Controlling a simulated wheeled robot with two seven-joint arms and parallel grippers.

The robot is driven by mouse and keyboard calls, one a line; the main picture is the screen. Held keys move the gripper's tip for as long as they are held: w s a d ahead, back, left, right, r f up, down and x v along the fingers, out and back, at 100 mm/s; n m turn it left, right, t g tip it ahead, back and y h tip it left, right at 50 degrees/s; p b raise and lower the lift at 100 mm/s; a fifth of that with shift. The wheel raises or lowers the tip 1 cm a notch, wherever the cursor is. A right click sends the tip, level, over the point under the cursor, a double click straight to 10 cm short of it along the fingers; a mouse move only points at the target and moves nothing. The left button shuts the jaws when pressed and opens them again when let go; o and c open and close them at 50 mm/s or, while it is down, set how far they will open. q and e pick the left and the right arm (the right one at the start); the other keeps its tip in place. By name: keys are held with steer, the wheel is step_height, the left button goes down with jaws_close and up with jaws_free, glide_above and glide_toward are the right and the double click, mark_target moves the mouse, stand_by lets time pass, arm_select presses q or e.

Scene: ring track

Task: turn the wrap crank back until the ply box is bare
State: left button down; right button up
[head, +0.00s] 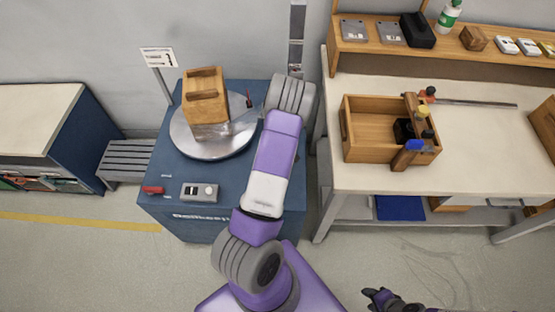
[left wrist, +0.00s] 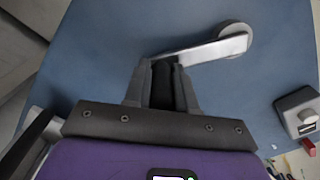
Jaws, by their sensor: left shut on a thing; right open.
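The ply box (head: 205,100) stands on a round grey turntable (head: 213,145) on top of the blue wrapping machine (head: 170,190). Brown wood shows on its top and sides. A pale, thin strip seems to run from its right side toward the post; I cannot tell how much film is on the box. In the left wrist view, the crank (left wrist: 208,50) is a metal arm on a round hub against a blue panel. My left gripper (left wrist: 163,72) is shut on the crank's handle end. In the head view my left arm hides that grip. My right gripper (head: 388,300) is open at the bottom edge, away from the machine.
A control box (head: 200,192) and a red piece (head: 153,190) sit on the machine's front. A workbench (head: 470,165) with a wooden tote (head: 375,150) stands right, a cabinet (head: 35,120) left. A slatted bench (head: 125,160) is beside the machine. The front floor is mostly clear.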

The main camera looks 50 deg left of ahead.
arm_select(q)
steer(key=shift+w+d, duration=0.1)
steer(key=shift+d, duration=0.2)
steer(key=c, duration=1.1)
jaws_free()
steer(key=shift+o, duration=0.9)
steer(key=shift+a, duration=0.1)
step_height(320, 180, up, 8)
steer(key=p, duration=0.2)
steer(key=shift+f+p, duration=0.2)
steer(key=shift+p, duration=0.1)
